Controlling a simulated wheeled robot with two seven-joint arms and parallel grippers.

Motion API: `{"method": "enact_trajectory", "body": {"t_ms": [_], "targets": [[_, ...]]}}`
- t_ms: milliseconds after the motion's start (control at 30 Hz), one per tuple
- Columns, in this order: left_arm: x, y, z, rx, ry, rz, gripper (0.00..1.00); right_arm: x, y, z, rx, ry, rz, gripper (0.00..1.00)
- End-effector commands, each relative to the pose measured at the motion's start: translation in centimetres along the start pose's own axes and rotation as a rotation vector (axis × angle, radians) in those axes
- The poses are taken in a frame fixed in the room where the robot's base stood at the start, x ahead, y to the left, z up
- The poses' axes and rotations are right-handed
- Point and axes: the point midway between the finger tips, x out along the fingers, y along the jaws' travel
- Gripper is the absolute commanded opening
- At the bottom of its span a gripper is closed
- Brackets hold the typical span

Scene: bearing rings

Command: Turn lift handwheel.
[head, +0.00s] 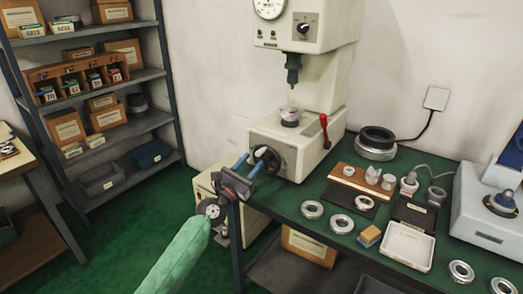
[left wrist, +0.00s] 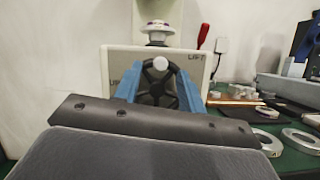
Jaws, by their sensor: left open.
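The black lift handwheel (head: 268,159) is on the side face of the cream hardness tester's base (head: 292,138). In the left wrist view the spoked wheel (left wrist: 157,88) is straight ahead, with a pale round knob (left wrist: 160,63) at its top. My left gripper (head: 254,161) is open in front of the wheel. Its two blue fingers (left wrist: 158,90) show on either side of the wheel in the wrist view and cover parts of its rim. I cannot tell whether they touch it. My right gripper is not in view.
A red lever (head: 324,130) stands on the tester's base. The green bench (head: 282,207) holds several metal rings, a black tray (head: 414,212) and a white tray (head: 406,246) to the right. A shelf rack (head: 163,75) stands at the back left, with clear floor before it.

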Motion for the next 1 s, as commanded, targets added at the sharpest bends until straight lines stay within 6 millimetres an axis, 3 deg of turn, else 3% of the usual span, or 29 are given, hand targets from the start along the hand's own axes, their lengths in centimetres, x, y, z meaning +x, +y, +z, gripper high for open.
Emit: {"method": "enact_trajectory", "body": {"t_ms": [200,400,833,1000], "targets": [[3.5,0.1,0.3,0.003,-0.002,0.000,0.40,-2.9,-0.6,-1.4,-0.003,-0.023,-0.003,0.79],[5.7,0.0,0.1,0.004,-0.001,0.000,0.40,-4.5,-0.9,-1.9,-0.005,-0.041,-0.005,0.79],[6.5,0.0,0.1,0.004,0.000,0.000,0.40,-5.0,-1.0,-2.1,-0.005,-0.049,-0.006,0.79],[6.5,0.0,0.1,0.004,0.000,0.000,0.09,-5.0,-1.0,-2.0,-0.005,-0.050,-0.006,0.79]]}}
